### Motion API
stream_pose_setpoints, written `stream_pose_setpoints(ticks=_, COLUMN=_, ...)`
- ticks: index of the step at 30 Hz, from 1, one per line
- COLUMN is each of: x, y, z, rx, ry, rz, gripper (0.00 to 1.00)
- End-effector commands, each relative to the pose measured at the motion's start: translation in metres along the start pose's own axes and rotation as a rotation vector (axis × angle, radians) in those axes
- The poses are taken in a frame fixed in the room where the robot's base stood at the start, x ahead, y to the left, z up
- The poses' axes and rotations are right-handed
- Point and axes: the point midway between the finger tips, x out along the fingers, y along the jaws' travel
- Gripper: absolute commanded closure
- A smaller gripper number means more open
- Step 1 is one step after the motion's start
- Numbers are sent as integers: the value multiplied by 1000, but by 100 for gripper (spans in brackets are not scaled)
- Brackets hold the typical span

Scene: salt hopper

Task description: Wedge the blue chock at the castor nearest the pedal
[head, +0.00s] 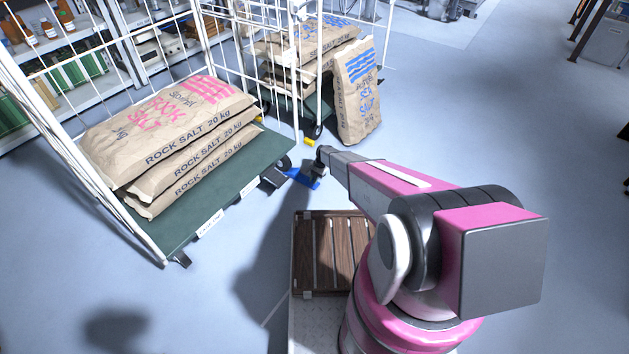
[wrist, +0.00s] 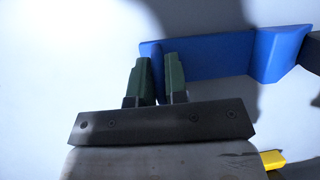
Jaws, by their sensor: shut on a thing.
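The blue chock (head: 303,179) is low at the floor, beside the near-right corner of the front cart's green deck (head: 205,205). A dark pedal-like block (head: 273,179) sits at that deck edge, just left of the chock. A dark castor (head: 284,162) shows at the same corner, partly hidden. In the wrist view, my gripper (wrist: 158,75) is shut on an upright fin at one end of the chock (wrist: 210,55). The chock's far end has a sloped face, close to a dark part (wrist: 313,60) at the right edge. I cannot tell whether they touch.
Rock salt sacks (head: 190,165) lie on the front cart. A second cart (head: 318,100) stands behind, with a sea salt sack (head: 358,92) upright beside it. A yellow piece (head: 309,142) lies near its castor. Open floor (head: 480,120) is to the right.

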Motion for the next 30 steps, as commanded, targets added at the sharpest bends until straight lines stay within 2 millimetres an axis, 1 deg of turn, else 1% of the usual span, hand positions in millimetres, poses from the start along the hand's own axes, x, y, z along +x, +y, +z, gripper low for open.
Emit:
stream_pose_setpoints(ticks=1, x=2, y=-8, z=-2, rx=0, ry=3, rz=-13, gripper=100)
stream_pose_setpoints(ticks=8, x=3, y=-10, z=-3, rx=-1, ry=5, rz=-14, gripper=100)
stream_pose_setpoints(ticks=9, x=3, y=-10, z=-3, rx=-2, ry=5, rz=-13, gripper=76)
stream_pose_setpoints(ticks=11, x=3, y=-10, z=-3, rx=-2, ry=4, rz=-12, gripper=57)
stream_pose_setpoints(ticks=19, x=2, y=-6, z=-2, rx=0, ry=3, rz=-7, gripper=56)
stream_pose_setpoints(ticks=23, x=-2, y=-5, z=-2, rx=0, ry=3, rz=-7, gripper=56)
stream_pose_setpoints(ticks=26, x=-9, y=-5, z=-2, rx=0, ry=3, rz=-8, gripper=56)
stream_pose_setpoints(ticks=30, x=-28, y=-5, z=-1, rx=0, ry=3, rz=-8, gripper=56)
